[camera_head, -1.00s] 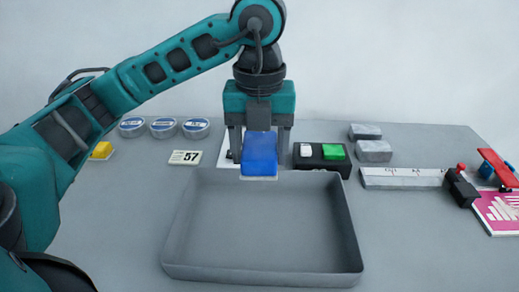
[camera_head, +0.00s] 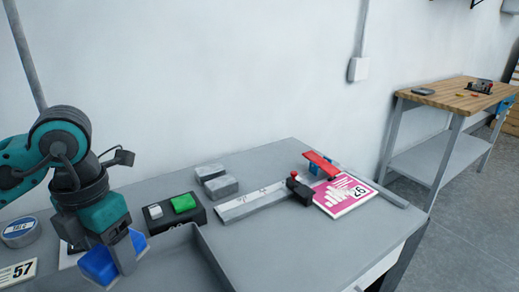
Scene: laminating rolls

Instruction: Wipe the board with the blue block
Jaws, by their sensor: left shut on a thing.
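The blue block (camera_head: 98,266) is in my left gripper (camera_head: 108,254) at the lower left of the head view. The gripper is shut on the block, and its near finger covers part of it. The block is beside the near-left wall of the grey tray (camera_head: 212,262), which is cut off by the bottom edge. Part of a white plate (camera_head: 70,258) shows behind the gripper. I cannot tell any surface that is clearly the board. My right gripper is out of view.
A black box with a green button (camera_head: 184,203), two grey blocks (camera_head: 220,187), a ruler with a black stop (camera_head: 255,201) and a pink card (camera_head: 343,194) lie on the grey table. A wooden bench (camera_head: 455,95) stands at the far right. Floor lies between.

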